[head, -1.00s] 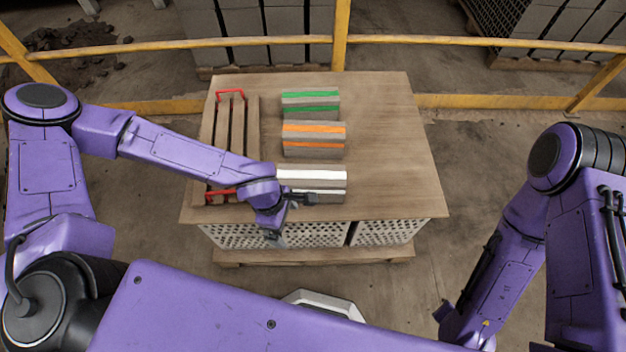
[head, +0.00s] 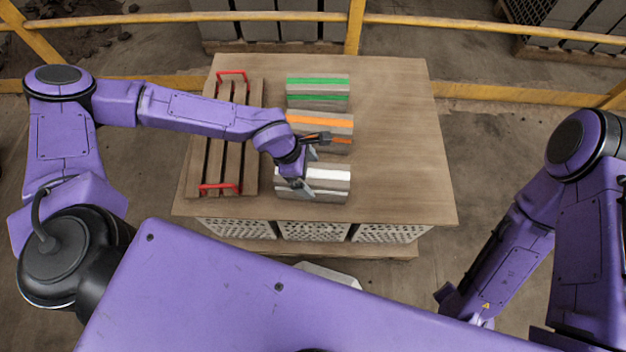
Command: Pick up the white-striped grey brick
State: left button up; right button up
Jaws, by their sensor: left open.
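The white-striped grey brick (head: 333,184) lies on the wooden table, nearest me in a row of three bricks. My left gripper (head: 312,163) is open over the left half of this brick, with its fingers spread front to back. One finger shows in front of the orange-striped brick, the other over the white-striped brick. The gripper hides part of the brick's left end, and I cannot tell whether it touches. My right arm shows at the right, but its gripper is not visible.
The orange-striped brick (head: 340,126) is just behind, and the green-striped brick (head: 318,92) is farther back. A slatted wooden carrier with red handles (head: 220,188) lies at the left. The table's right side (head: 400,140) is clear. A yellow rail (head: 450,22) runs behind.

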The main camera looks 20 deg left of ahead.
pick_arm(q)
jog(key=x, duration=0.4)
jog(key=shift+w+d+r, duration=0.1)
jog(key=shift+w, duration=0.1)
jog(key=c, duration=1.8)
jog(key=shift+r, duration=0.1)
